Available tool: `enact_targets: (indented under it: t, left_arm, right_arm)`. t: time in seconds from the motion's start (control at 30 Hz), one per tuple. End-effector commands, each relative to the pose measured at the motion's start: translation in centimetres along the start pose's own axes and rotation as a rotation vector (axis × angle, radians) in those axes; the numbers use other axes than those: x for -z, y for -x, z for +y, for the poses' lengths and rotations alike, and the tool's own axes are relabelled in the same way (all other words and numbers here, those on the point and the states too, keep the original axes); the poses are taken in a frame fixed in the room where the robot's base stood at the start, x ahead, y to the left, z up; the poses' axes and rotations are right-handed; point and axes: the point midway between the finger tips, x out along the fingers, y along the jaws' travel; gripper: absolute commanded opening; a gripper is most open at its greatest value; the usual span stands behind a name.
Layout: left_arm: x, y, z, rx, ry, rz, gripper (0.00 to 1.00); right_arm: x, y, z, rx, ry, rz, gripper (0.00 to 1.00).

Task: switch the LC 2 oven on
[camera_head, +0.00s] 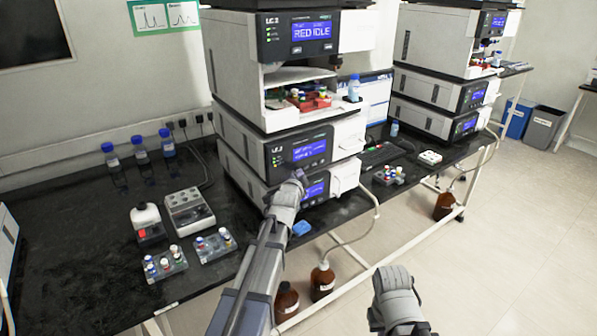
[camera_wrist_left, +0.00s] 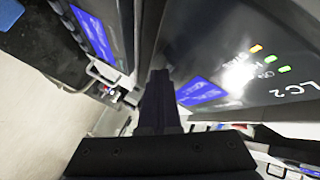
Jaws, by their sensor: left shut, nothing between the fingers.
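The LC 2 stack (camera_head: 235,55) stands mid-bench in the head view. Its top module's display (camera_head: 311,31) reads "RED IDLE". A lower LC 2 module (camera_head: 285,150) has a lit blue display, with another lit module beneath it. I cannot tell which one is the oven. My left gripper (camera_head: 300,177) is shut and empty close before these lower fronts. In the left wrist view its closed fingers (camera_wrist_left: 158,100) point along a dark panel (camera_wrist_left: 235,50) marked LC2, with orange and green lights and a blue display. Contact cannot be told. Of my right arm only a grey link shows.
A second stack (camera_head: 440,85) stands at the right. A keyboard (camera_head: 383,155) lies right of the stack. Brown bottles (camera_head: 322,280) stand below.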

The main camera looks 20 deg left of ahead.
Motion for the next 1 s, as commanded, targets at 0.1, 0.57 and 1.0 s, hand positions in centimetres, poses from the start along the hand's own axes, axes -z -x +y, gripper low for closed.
enact_targets:
  t: [0.1,0.57,1.0]
  left_arm:
    - [0.0,0.0,0.0,0.000,0.000,0.000,0.00]
    - [0.8,1.1,0.8,-0.001,-0.001,0.001,0.00]
    - [1.1,1.5,1.1,-0.001,-0.002,0.000,0.00]
  right_arm:
    - [0.0,0.0,0.0,0.000,0.000,0.000,0.00]
    - [0.0,0.0,0.0,0.000,0.000,0.000,0.00]
    - [0.0,0.0,0.0,0.000,0.000,0.000,0.00]
